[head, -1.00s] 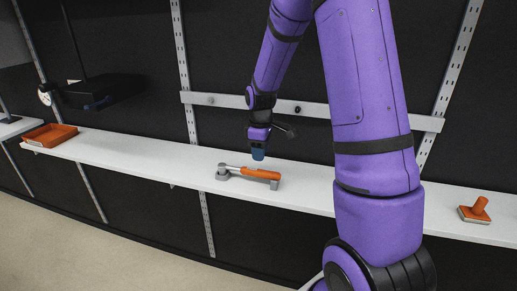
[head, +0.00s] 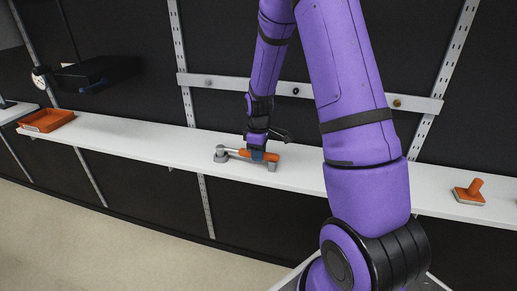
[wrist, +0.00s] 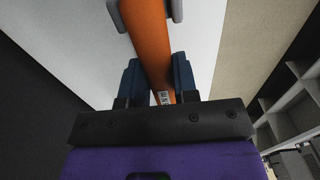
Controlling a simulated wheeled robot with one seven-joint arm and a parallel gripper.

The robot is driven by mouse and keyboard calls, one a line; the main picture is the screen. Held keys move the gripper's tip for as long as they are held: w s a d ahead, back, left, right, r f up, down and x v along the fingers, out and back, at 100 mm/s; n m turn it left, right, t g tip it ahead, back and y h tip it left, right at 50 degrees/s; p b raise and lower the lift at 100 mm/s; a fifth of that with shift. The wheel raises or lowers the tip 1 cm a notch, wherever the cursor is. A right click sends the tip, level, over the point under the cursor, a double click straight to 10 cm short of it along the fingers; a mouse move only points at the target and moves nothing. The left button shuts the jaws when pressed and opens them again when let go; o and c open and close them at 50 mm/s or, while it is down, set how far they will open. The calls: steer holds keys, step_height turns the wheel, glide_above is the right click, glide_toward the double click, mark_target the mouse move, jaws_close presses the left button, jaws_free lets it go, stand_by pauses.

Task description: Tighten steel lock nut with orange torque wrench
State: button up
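The orange torque wrench (head: 232,152) lies across grey supports on the white shelf, its grey head to the left. My gripper (head: 257,155) is down at its orange handle, towards the right end. In the wrist view, the blue fingers of my gripper (wrist: 159,82) flank the orange handle (wrist: 148,35) on both sides with no clear gap, so they look shut on it. A small grey round fitting (head: 209,82), which looks like the steel lock nut, is on the wall rail above the shelf, left of my gripper.
The rail (head: 350,98) also carries a dark fitting (head: 296,91) and a brass-coloured one (head: 397,103). An orange tray (head: 48,121) stands at the shelf's left. An orange-handled block tool (head: 470,192) stands at the right. The shelf (head: 150,137) between tray and wrench is clear.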

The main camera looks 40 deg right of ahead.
steer(key=shift+r, duration=2.5)
jaws_close()
steer(key=shift+w, duration=0.1)
